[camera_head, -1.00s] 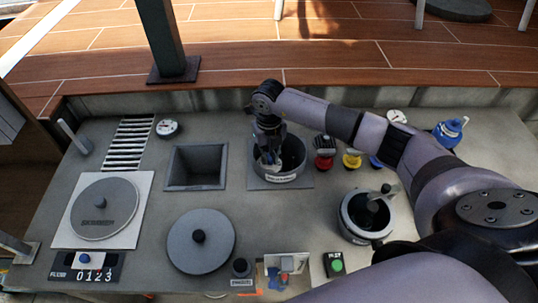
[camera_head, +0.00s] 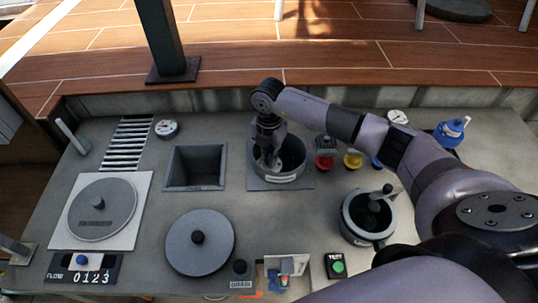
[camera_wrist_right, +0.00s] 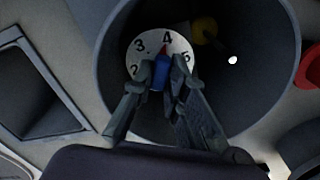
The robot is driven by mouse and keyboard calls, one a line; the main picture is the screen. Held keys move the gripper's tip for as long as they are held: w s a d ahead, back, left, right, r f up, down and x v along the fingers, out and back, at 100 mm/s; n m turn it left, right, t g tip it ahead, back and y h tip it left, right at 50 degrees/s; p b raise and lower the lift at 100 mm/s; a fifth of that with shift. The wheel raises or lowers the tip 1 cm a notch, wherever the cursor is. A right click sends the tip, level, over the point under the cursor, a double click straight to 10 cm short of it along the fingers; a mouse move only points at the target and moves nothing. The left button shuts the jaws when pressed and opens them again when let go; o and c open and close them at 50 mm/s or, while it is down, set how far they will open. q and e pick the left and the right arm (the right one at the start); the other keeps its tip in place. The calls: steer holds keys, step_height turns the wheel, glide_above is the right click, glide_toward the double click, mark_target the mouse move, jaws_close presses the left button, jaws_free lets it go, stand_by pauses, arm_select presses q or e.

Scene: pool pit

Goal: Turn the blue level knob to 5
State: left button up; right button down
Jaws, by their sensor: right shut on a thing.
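The blue level knob (camera_wrist_right: 158,78) stands in the middle of a white dial (camera_wrist_right: 137,62) inside a dark round well (camera_wrist_right: 245,95). In the head view the well (camera_head: 297,150) is at the centre, and my right gripper (camera_head: 268,160) hides the dial and knob. My left gripper is not in view.
A yellow ball (camera_wrist_right: 204,27) is in the well beside the dial. A square pit (camera_head: 195,167) lies left of the well. Red (camera_head: 325,160) and yellow (camera_head: 352,160) knobs stand right of it. A round lid (camera_head: 200,250) and a pot (camera_head: 368,215) are nearer.

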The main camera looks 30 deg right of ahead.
steer(key=m, duration=0.3)
steer(key=shift+m, duration=0.4)
steer(key=m, duration=0.2)
steer(key=shift+r+m+p, duration=0.1)
steer(key=shift+m+p, duration=0.25)
steer(key=shift+m, duration=0.05)
steer(key=m+p, duration=0.1)
steer(key=m, duration=0.4)
steer(key=shift+m, duration=0.3)
steer(key=shift+w, duration=0.1)
steer(key=c, duration=1.6)
jaws_free()
step_height(320, 180, up, 12)
